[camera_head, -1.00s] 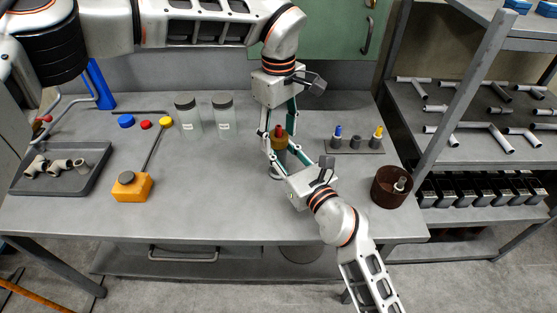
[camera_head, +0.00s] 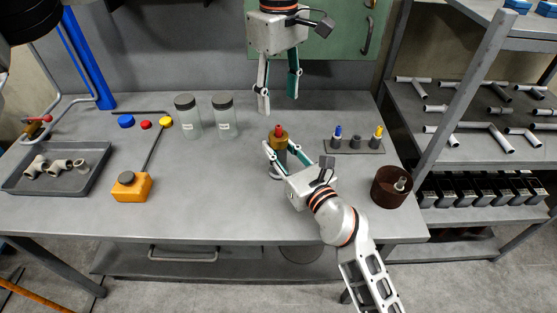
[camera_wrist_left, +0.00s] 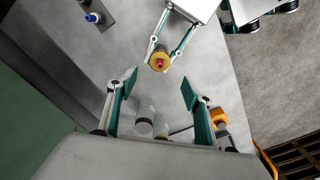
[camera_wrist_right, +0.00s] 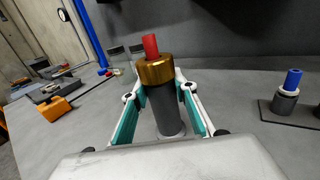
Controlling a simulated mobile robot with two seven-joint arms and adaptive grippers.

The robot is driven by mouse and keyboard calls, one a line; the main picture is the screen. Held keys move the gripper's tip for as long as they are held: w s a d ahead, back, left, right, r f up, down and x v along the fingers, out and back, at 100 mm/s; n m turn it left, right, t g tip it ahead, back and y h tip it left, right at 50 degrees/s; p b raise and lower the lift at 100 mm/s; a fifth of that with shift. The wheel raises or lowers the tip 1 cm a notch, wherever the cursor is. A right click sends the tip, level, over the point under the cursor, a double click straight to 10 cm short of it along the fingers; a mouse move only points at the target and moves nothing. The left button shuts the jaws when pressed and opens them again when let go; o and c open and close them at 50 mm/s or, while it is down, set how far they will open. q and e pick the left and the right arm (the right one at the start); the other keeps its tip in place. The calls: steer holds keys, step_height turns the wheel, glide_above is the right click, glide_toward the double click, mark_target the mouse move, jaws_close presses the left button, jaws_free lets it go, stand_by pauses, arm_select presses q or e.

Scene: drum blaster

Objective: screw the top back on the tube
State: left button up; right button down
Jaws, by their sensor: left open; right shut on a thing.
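The tube (camera_wrist_right: 166,112) is a dark grey upright cylinder, and my right gripper (camera_head: 277,160) is shut on its body. Its top (camera_head: 278,138) is a brass-coloured collar with a red tip (camera_wrist_right: 151,46) sticking up; it sits on the tube's upper end. In the left wrist view the brass top (camera_wrist_left: 158,62) shows from above, between the right gripper's fingers. How tightly the top is seated cannot be told. My left gripper (camera_head: 279,98) is open and empty, above and behind the tube, clear of it.
A small rack (camera_head: 352,147) with blue and yellow-tipped parts stands right of the tube. A brown round bin (camera_head: 390,187) is at the right edge. Two glass jars (camera_head: 224,118), an orange box (camera_head: 132,187) and a grey tray (camera_head: 57,182) are on the left. The bench's front middle is clear.

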stand_by(0.3)
steer(key=c, duration=1.5)
jaws_free()
steer(key=v, duration=1.2)
